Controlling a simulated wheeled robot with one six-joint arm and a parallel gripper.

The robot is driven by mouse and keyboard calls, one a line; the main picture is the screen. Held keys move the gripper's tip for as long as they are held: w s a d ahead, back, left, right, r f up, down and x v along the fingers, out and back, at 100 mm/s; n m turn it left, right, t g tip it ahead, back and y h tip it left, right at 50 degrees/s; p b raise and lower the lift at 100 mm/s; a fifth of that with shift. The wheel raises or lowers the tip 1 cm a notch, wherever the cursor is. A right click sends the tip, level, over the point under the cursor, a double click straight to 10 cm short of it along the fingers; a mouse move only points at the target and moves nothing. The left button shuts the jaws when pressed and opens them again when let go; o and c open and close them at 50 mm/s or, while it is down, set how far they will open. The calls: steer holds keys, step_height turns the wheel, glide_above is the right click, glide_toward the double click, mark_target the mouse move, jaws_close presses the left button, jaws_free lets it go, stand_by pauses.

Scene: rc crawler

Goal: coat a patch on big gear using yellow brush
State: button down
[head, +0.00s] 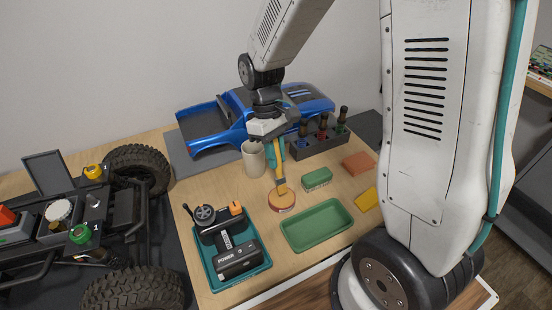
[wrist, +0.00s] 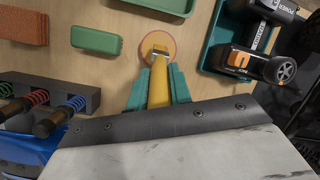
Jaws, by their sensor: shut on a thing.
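My gripper (head: 276,152) points down over the table, its teal fingers shut on the yellow brush (head: 281,187). The brush handle also shows between the fingers (wrist: 158,88) in the wrist view. The brush's bristle end is at a small round dish (head: 283,206) with a reddish rim and a tan inside. In the wrist view the brush's metal band lies over the dish (wrist: 147,40); I cannot tell if the bristles touch it. I cannot pick out the big gear for certain. A white ribbed round part (head: 59,210) sits on the black crawler chassis at the left.
A handset stands in a teal tray (head: 258,285) left of the dish. A green tray (head: 317,225), a green block (head: 317,178) and an orange block (head: 358,163) lie to the right. A beige cup (head: 254,160), a blue truck body (head: 210,125) and a shock rack (head: 320,146) stand behind.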

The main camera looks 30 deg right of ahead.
mark_target(276, 146)
steer(key=shift+r, duration=2.35)
